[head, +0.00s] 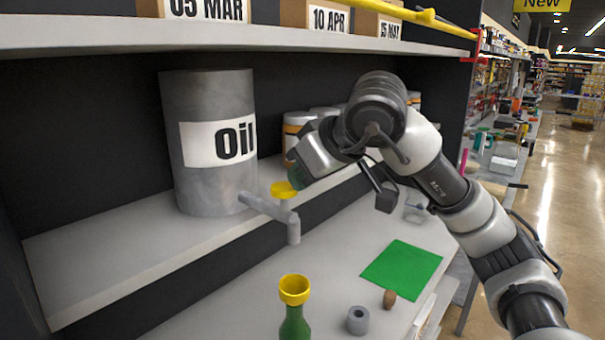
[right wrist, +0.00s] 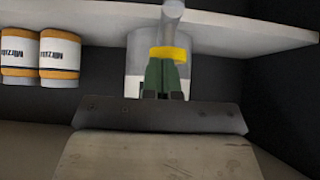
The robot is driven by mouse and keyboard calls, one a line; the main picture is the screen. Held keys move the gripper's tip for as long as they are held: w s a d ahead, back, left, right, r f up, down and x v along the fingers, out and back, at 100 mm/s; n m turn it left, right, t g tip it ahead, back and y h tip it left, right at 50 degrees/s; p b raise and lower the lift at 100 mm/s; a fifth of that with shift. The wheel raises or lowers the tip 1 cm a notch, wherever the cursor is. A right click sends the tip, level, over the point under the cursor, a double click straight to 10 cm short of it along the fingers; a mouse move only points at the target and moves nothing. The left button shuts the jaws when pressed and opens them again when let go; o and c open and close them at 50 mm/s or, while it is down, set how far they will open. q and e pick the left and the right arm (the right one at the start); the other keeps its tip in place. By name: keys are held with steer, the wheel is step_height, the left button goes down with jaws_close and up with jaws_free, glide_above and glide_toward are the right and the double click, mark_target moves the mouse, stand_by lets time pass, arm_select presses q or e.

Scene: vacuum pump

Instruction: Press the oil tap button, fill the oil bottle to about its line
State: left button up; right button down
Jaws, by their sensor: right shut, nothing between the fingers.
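A grey oil drum (head: 212,140) labelled "Oil" stands on the shelf, its tap pipe (head: 268,206) ending in a downward spout (head: 293,230). The yellow tap button (head: 284,190) sits on top of the pipe. My right gripper (head: 294,180) is shut and empty, its green fingertips at the button; whether they touch it I cannot tell. The wrist view, upside down, shows the closed fingertips (right wrist: 167,67) in front of the yellow button (right wrist: 168,53). The green oil bottle (head: 294,325) with a yellow funnel (head: 294,290) stands upright below the spout. Its line and oil level are not visible. My left gripper is out of view.
A grey ring-shaped part (head: 357,321), a cork (head: 389,298) and a green mat (head: 402,268) lie on the counter right of the bottle. White jars (head: 298,128) stand behind my right gripper. An upper shelf (head: 230,36) with boxes runs overhead.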

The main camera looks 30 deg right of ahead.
step_height(320, 180, down, 2)
steer(key=shift+s+f+b, duration=0.1)
steer(key=shift+b, duration=0.9)
stand_by(6.9)
